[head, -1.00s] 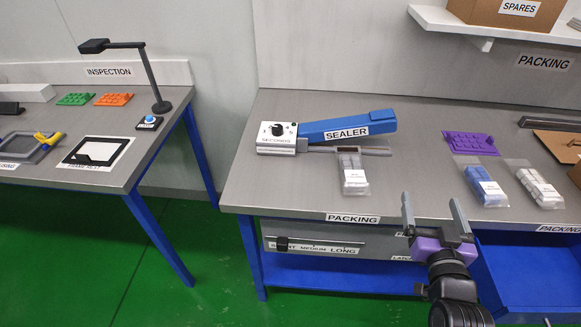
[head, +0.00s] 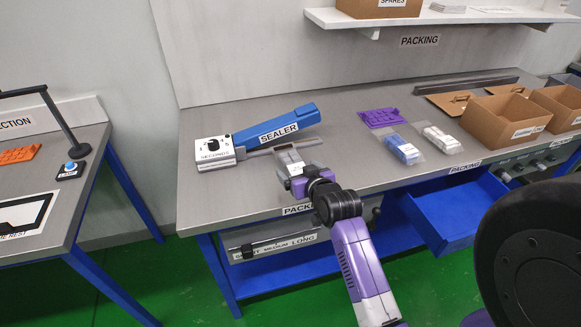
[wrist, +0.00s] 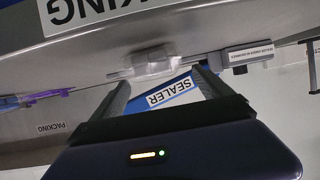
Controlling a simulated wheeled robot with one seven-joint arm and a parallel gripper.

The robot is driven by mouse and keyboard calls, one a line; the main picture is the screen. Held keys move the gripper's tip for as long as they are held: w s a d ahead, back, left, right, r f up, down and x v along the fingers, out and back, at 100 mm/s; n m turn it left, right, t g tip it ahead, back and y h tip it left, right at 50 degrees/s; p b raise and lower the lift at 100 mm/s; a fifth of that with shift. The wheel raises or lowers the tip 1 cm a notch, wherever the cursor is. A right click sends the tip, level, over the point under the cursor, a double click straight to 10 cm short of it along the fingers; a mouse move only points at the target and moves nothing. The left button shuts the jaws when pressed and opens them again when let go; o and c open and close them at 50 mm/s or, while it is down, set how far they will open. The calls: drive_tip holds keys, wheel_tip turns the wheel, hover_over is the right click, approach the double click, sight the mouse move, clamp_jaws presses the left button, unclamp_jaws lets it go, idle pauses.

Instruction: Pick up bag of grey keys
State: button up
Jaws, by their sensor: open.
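The bag of grey keys, a clear pouch with a pale label, lies on the packing bench at the front of the sealer (head: 272,130). In the head view my gripper (head: 290,168) is over it and hides most of it. In the wrist view the clear bag (wrist: 150,62) shows blurred just beyond the fingertips, between the two fingers. My gripper (wrist: 165,82) is open, with nothing held between its fingers. I cannot tell whether a finger touches the bag.
A blue-key bag (head: 402,149) and a white-key bag (head: 441,138) lie to the right, near a purple key tray (head: 380,117). Cardboard boxes (head: 505,118) stand farther right. A blue drawer (head: 455,213) hangs open below the bench. A black chair back (head: 525,250) is at lower right.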

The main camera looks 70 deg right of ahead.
sight(296, 166)
drive_tip(key=shift+p+x, duration=0.45)
drive_tip(key=shift+x, duration=2.35)
drive_tip(key=shift+s+d, duration=0.15)
drive_tip(key=shift+s, duration=0.05)
drive_tip(key=shift+c, duration=0.2)
drive_tip(key=c, duration=1.6)
drive_tip(key=shift+r, duration=0.1)
wheel_tip(296, 166, up, 20)
drive_tip(key=shift+f, duration=0.1)
